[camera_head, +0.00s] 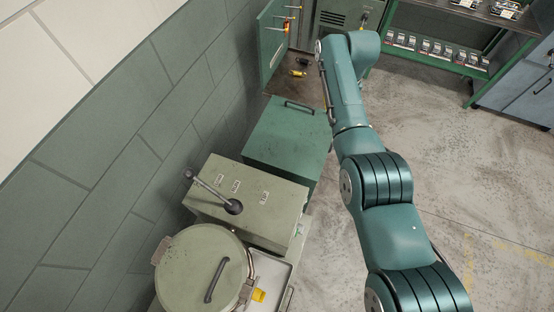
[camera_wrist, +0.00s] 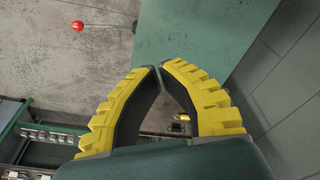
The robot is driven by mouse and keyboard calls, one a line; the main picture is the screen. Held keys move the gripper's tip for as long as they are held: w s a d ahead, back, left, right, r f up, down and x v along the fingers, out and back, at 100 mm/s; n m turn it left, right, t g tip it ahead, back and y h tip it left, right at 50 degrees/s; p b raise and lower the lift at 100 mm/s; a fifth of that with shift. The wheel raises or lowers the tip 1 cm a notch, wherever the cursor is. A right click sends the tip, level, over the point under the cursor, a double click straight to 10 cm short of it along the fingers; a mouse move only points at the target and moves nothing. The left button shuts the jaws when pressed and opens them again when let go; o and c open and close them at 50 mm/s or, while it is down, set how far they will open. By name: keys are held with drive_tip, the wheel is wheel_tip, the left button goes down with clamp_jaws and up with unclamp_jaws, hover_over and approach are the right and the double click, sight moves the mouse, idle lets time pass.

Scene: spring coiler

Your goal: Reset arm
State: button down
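My arm (camera_head: 375,190) stretches from the lower right of the head view up to the top middle. My gripper itself is hidden in that view. In the wrist view my gripper (camera_wrist: 158,67) shows two yellow ridged fingers with dark inner pads. Their tips come together with only a thin gap, and nothing is held between them. A green surface (camera_wrist: 205,25) lies beyond the fingertips. I cannot tell how far off it is.
A machine with a black-knobbed lever (camera_head: 250,200) and a round lidded drum (camera_head: 200,268) stand along the wall at left. A green box (camera_head: 288,138) is behind them. A red-knobbed lever (camera_wrist: 79,26) shows in the wrist view. Open concrete floor (camera_head: 450,170) lies right.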

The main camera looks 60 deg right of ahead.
drive_tip(key=shift+w+d+f+b, duration=0.1)
drive_tip(key=shift+d+f+b, duration=0.25)
drive_tip(key=shift+d+b, duration=0.5)
drive_tip(key=shift+a, duration=0.1)
wheel_tip(320, 180, up, 8)
drive_tip(key=p, duration=0.7)
idle(0.3)
